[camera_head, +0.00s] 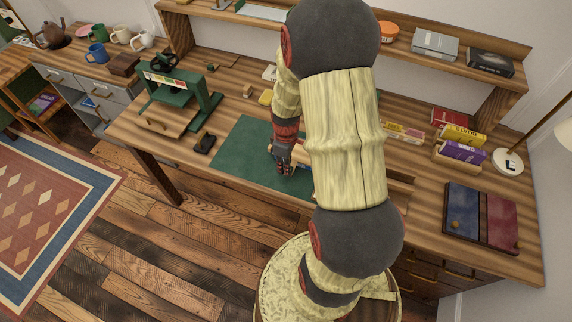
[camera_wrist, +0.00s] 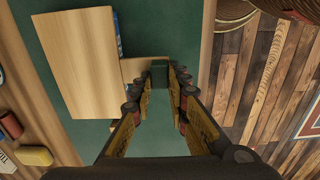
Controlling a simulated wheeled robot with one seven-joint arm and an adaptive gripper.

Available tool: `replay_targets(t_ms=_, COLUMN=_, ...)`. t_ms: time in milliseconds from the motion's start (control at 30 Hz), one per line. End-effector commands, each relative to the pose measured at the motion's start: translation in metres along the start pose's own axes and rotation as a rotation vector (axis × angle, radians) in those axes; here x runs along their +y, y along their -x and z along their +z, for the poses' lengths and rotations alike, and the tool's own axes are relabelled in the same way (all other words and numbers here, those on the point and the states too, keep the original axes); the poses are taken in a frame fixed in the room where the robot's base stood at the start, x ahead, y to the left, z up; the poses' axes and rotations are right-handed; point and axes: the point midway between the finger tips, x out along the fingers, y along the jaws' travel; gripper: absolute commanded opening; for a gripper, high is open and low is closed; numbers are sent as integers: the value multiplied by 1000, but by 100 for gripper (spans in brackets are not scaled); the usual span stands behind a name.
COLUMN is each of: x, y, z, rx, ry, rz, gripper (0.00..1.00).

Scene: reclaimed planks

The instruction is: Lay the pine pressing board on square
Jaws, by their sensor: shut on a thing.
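In the wrist view, a pale pine pressing board (camera_wrist: 78,65) lies over the green mat (camera_wrist: 178,45), its edges tilted in the picture. A blue edge (camera_wrist: 118,35) shows beside it, perhaps a book, mostly covered. A narrower pale wooden part (camera_wrist: 138,68) runs from the board's side to my fingertips; I cannot tell if it is the same piece. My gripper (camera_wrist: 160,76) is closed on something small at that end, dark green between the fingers. In the head view, my gripper (camera_head: 283,165) is low over the mat (camera_head: 240,140), and my arm hides most of the board.
A green press (camera_head: 178,95) stands left of the mat, with a small black object (camera_head: 205,142) between them. Books (camera_head: 460,150) and a blue-and-red panel (camera_head: 482,215) lie to the right. A shelf (camera_head: 420,65) runs along the back. The mat's left part is clear.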

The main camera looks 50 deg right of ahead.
Motion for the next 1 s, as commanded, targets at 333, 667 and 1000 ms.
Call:
replay_targets(t_ms=333, x=0, y=0, z=0, rx=0, ry=0, rz=0, gripper=0)
replay_targets(t_ms=667, x=0, y=-1, z=0, rx=0, ry=0, rz=0, gripper=0)
replay_targets(t_ms=1000, x=0, y=-5, z=0, rx=0, ry=0, rz=0, gripper=18)
